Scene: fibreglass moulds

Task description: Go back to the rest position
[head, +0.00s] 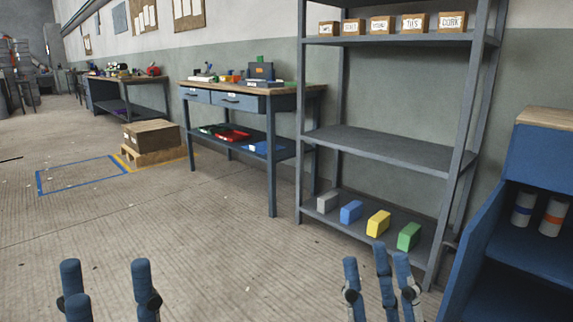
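My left gripper (108,288) is at the bottom left of the head view. Its blue-grey fingers point up and stand well apart, with nothing between them. My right gripper (377,282) is at the bottom, right of the middle, in front of the metal shelf rack. Its fingers are also apart and hold nothing visible. The palms of both grippers are cut off by the lower edge of the picture. No object touches either gripper.
A grey shelf rack (397,150) holds several labelled boxes on top and grey, blue, yellow and green blocks below. A blue cabinet (545,157) stands at right, a workbench (240,101) behind. A cardboard box (151,134) sits on a pallet. Floor at left is largely clear.

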